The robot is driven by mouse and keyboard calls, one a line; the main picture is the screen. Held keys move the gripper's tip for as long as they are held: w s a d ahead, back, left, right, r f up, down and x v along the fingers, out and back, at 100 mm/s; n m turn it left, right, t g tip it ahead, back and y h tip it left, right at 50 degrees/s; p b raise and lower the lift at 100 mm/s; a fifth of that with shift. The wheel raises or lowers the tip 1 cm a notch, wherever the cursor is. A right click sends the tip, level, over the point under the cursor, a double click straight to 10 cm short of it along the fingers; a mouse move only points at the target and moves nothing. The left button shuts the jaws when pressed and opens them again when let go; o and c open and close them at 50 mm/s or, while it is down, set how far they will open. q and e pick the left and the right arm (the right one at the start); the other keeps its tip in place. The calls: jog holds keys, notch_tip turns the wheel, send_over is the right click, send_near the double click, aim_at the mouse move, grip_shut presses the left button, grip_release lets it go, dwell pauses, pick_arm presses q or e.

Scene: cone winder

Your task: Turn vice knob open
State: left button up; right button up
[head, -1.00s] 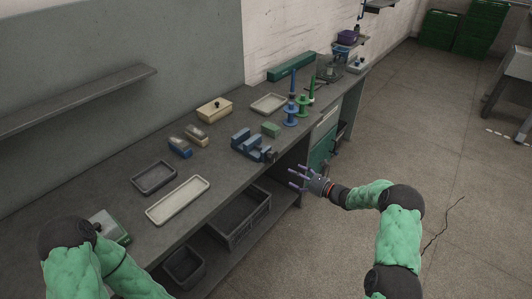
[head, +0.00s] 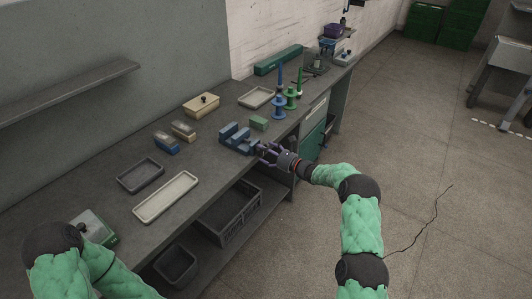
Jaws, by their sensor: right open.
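The blue vice (head: 238,139) sits on the workbench near its front edge. Its dark knob (head: 262,149) is on the side toward the bench's front edge, partly hidden by my right gripper. My right gripper (head: 268,154) is open, with its fingers at or around the knob; I cannot tell whether they touch it. My left arm comes in at the lower left, and its gripper is not visible.
A green block (head: 259,123) sits just behind the vice. Blue and green spindles (head: 279,105) stand farther right. A cream tray (head: 166,197), a dark tray (head: 140,175) and brushes (head: 166,142) lie to the left. Dark crates (head: 229,212) are below the benchtop.

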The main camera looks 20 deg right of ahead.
jog(key=c, duration=1.1)
jog(key=shift+r, duration=0.15)
jog(key=shift+w, duration=0.1)
